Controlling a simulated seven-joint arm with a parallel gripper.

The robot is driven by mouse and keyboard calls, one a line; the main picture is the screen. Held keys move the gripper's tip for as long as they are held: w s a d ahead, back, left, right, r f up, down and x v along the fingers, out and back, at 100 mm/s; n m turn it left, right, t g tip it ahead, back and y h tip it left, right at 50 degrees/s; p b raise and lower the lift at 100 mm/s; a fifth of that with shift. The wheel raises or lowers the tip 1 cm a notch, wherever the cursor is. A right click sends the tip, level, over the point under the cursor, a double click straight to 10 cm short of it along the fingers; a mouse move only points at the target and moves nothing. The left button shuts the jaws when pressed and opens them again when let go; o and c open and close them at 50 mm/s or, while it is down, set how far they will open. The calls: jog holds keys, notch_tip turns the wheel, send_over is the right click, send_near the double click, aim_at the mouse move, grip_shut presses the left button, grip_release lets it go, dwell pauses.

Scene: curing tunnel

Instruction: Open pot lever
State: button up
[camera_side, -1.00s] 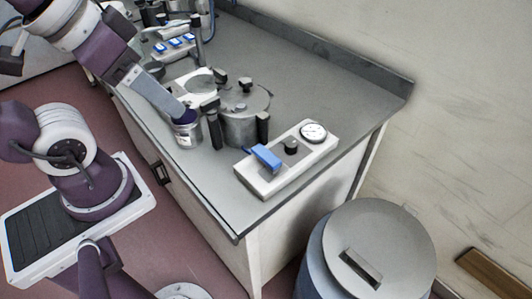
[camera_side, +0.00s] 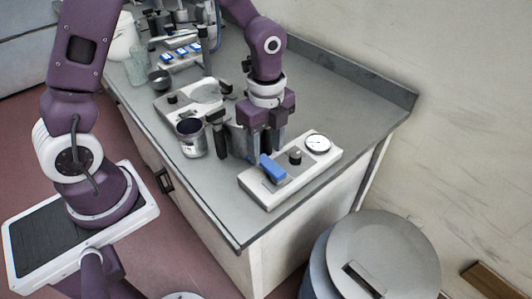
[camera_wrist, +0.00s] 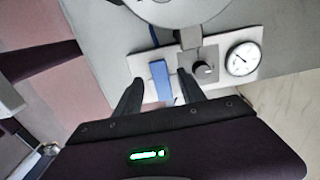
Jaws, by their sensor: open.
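The metal pot (camera_side: 238,142) stands on the bench, mostly hidden behind my gripper in the side view. Its round lid (camera_wrist: 180,8) shows at the top of the wrist view. In front of the pot lies a white panel (camera_side: 304,172) with a blue lever (camera_side: 272,168), a black knob (camera_side: 295,156) and a dial gauge (camera_side: 317,143). My gripper (camera_side: 264,150) points down just behind the lever, open. In the wrist view the blue lever (camera_wrist: 160,80) appears between the two dark fingers of my gripper (camera_wrist: 160,77); I cannot tell whether they touch it.
An open can (camera_side: 192,136) stands left of the pot. A white hotplate-like device (camera_side: 185,102) and a small bowl (camera_side: 159,79) are behind it. A lidded bin (camera_side: 385,255) stands on the floor by the bench's right end. The bench behind the panel is clear towards the wall.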

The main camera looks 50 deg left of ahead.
aim_at(265, 191)
jog(key=shift+f, duration=1.25)
grip_shut()
jog(key=shift+s, duration=0.1)
jog(key=n, duration=0.1)
jog(key=s+n, duration=0.1)
jog(key=n, duration=0.2)
jog(key=shift+s+d+n, duration=0.15)
jog(key=shift+s+n, duration=0.1)
jog(key=shift+n, duration=0.05)
jog(key=n, duration=0.2)
jog(key=s+d+n, duration=0.1)
jog(key=n, duration=0.1)
jog(key=shift+s, duration=0.1)
jog(key=n, duration=0.3)
jog(key=s+d+n, duration=0.1)
jog(key=n, duration=0.1)
jog(key=shift+d, duration=0.1)
jog(key=shift+s+d+n, duration=0.1)
jog(key=shift+d+n, duration=0.3)
jog(key=shift+n, duration=0.7)
jog(key=shift+d+n, duration=0.35)
jog(key=shift+n, duration=0.75)
